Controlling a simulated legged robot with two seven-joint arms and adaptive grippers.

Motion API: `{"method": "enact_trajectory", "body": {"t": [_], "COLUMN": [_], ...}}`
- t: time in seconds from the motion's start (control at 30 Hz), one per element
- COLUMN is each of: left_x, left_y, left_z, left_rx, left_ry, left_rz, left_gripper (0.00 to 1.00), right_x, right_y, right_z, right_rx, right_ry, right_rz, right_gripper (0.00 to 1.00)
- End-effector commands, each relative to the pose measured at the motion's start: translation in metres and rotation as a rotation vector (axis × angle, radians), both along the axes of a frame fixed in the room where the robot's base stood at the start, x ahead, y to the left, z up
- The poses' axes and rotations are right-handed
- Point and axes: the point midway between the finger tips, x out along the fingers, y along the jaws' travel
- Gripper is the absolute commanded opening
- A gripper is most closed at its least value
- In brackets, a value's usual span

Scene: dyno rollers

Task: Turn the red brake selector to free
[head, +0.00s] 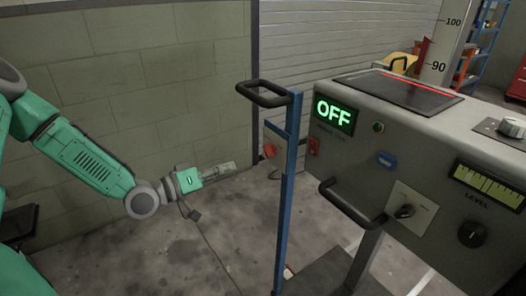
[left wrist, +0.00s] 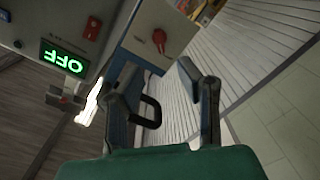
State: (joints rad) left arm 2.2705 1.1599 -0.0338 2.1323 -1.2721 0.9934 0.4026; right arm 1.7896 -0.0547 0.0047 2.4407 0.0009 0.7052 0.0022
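A red selector knob (left wrist: 158,40) sits on the face of a grey box (left wrist: 165,22) in the left wrist view, beyond my fingertips. In the head view a small red part (head: 269,150) shows left of the blue post, partly hidden; it appears to be the same knob. My left gripper (head: 226,168) is left of it with a gap between. In the left wrist view my left gripper (left wrist: 157,70) has its fingers apart, with nothing between them. The knob's setting and any labels cannot be read. My right gripper is not in view.
A blue post (head: 287,185) with a black handle (head: 263,94) stands near the knob. The grey console (head: 430,170) on the right bears a green OFF display (head: 334,114), a red switch (head: 314,146) and a projecting black handle (head: 352,205). The floor below my left gripper is open.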

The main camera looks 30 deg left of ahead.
Motion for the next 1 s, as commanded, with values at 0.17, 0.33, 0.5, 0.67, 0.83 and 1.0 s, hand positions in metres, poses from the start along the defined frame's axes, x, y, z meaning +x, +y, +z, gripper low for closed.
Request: {"method": "enact_trajectory", "body": {"t": [0.17, 0.33, 0.5, 0.67, 0.83, 1.0], "left_x": [0.007, 0.033, 0.067, 0.096, 0.117, 0.126], "left_y": [0.008, 0.004, -0.008, -0.021, -0.033, -0.036], "left_z": [0.002, -0.005, -0.006, -0.005, -0.001, -0.001], "left_rx": [-0.017, -0.024, -0.026, -0.026, -0.024, -0.026], "left_ry": [-0.032, -0.029, -0.028, -0.028, -0.028, -0.028], "left_rz": [0.004, 0.002, 0.003, 0.004, 0.005, 0.005], "left_gripper": [0.31, 0.31, 0.31, 0.31, 0.31, 0.31], "right_x": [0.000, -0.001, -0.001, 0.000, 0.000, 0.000], "right_y": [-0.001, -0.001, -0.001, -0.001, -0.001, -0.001], "right_z": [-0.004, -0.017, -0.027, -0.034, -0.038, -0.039], "right_rx": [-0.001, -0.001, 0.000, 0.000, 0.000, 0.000], "right_ry": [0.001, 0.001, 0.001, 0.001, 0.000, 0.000], "right_rz": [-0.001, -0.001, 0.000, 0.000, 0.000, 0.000], "right_gripper": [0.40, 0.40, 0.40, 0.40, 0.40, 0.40]}}
